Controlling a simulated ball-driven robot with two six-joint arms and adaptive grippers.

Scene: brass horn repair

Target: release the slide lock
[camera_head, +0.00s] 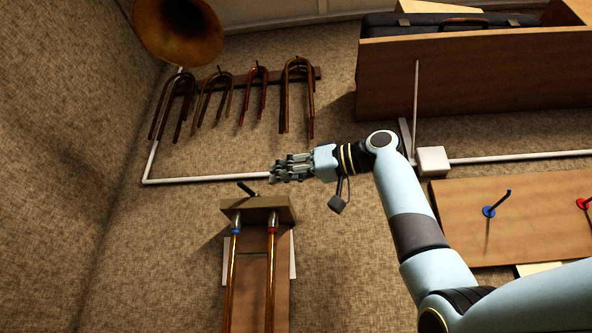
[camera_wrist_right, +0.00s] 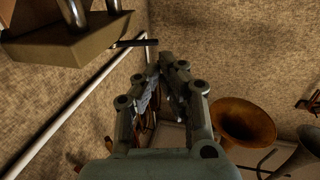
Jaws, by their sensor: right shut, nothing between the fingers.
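The slide lock (camera_head: 247,189) shows as a small dark lever on top of a tan block (camera_head: 283,208) on the wall. Two brass slide tubes (camera_head: 271,275) hang from the block, one with a blue ring and one with a red ring. In the right wrist view the lever (camera_wrist_right: 135,43) sticks out from the block (camera_wrist_right: 85,45) at upper left. My right gripper (camera_head: 275,172) is shut and empty, just above and right of the lever, apart from it. Its fingers (camera_wrist_right: 163,66) also show in the wrist view. My left gripper is not in view.
Several curved tubes (camera_head: 255,95) hang on a wall rack above. A brass bell (camera_head: 180,30) is at upper left. A white pipe (camera_head: 205,179) runs along the wall behind my gripper. A wooden shelf (camera_head: 470,75) and a hook board (camera_head: 540,235) are at right.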

